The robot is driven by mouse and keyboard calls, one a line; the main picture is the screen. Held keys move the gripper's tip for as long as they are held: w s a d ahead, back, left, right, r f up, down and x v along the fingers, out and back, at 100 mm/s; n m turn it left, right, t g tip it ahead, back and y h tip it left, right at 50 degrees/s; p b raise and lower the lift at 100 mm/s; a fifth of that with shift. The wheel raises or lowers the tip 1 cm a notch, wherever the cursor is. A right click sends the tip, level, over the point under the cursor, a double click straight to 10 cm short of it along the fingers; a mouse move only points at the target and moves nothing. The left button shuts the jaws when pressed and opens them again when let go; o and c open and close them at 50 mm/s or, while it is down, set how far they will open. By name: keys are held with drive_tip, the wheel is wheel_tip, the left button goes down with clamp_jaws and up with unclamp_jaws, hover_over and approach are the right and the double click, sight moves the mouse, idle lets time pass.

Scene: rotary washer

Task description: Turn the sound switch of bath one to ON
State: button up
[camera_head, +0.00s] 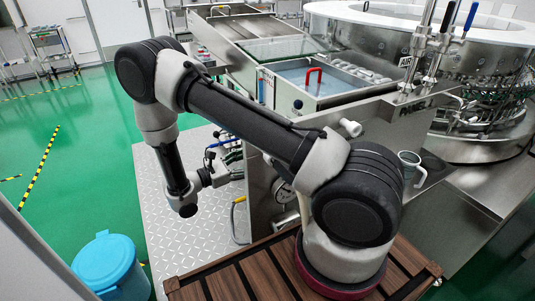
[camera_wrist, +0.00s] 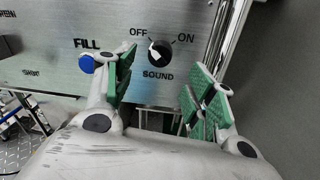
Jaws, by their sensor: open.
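The sound switch (camera_wrist: 160,53) is a round black knob with a white pointer, on a steel panel in the wrist view. The words OFF and ON stand above it and SOUND below it. Its pointer leans up and left, toward OFF. My gripper (camera_wrist: 165,66) is open, with green-padded fingers to the left and right of the knob. The fingers look apart from the knob, and nothing is between them. In the head view my gripper (camera_head: 232,156) is at the side of the steel machine, and the switch is hidden there.
A blue button (camera_wrist: 87,63) under the word FILL is close to my left finger. A steel bath (camera_head: 310,80) with a red handle tops the machine. A pressure gauge (camera_head: 284,193) is lower on its side. A blue bin (camera_head: 108,266) stands on the floor at lower left.

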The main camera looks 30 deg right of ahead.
drive_tip(key=d, duration=0.6)
drive_tip(key=shift+w+d, duration=0.2)
drive_tip(key=shift+d, duration=0.1)
drive_tip(key=shift+c, duration=0.3)
drive_tip(key=c, duration=0.9)
